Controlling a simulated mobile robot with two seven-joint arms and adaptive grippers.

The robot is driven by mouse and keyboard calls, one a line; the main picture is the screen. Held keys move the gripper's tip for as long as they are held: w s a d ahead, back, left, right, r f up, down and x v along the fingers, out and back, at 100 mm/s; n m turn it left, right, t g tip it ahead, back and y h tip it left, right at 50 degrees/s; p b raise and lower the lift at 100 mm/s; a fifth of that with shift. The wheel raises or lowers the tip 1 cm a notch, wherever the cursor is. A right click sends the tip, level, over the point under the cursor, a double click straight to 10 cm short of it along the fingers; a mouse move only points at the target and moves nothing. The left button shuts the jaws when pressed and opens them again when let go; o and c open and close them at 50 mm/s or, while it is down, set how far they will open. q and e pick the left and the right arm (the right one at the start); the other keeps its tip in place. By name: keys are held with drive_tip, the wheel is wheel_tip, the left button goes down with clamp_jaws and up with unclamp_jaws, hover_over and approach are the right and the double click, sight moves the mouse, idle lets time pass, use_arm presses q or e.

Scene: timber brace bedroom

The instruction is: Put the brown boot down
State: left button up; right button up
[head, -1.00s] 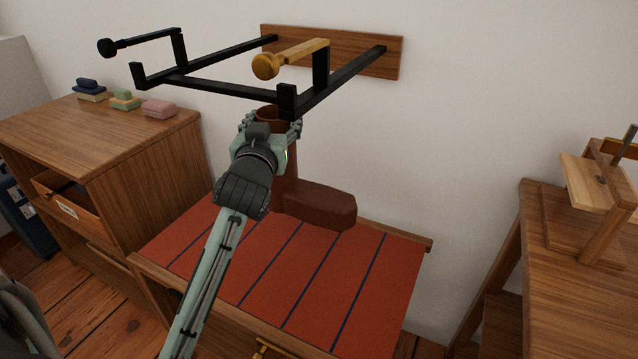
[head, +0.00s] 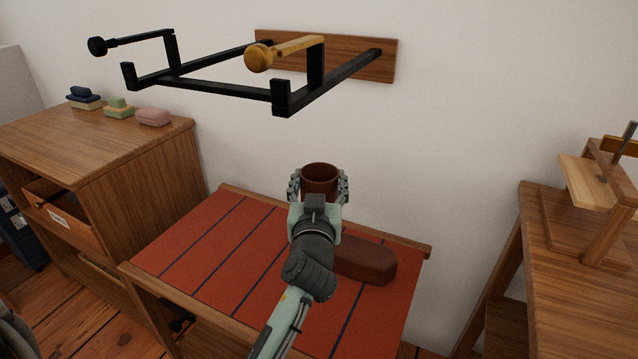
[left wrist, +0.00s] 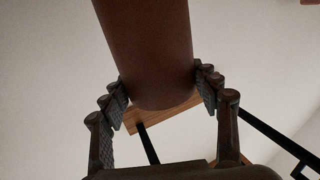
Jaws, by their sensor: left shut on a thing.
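The brown boot (head: 366,259) is upright over the right part of the red striped bench top (head: 205,255), its toe pointing right. I cannot tell whether its sole touches the surface. My left gripper (head: 319,185) is shut on the boot's shaft near its open top, with a finger on each side. The left wrist view shows the shaft (left wrist: 150,50) between the two fingers (left wrist: 162,92). My left wrist and hand hide part of the boot in the head view. My right gripper is not in view.
A black wall rack (head: 230,88) with a yellow-knobbed peg (head: 258,57) juts out above the bench. A wooden cabinet (head: 150,165) with folded cloths stands left. A wooden table (head: 580,290) with a wooden device stands right. The bench's left part is bare.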

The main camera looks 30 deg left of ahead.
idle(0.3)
use_arm(q)
drive_tip(key=o, duration=1.9)
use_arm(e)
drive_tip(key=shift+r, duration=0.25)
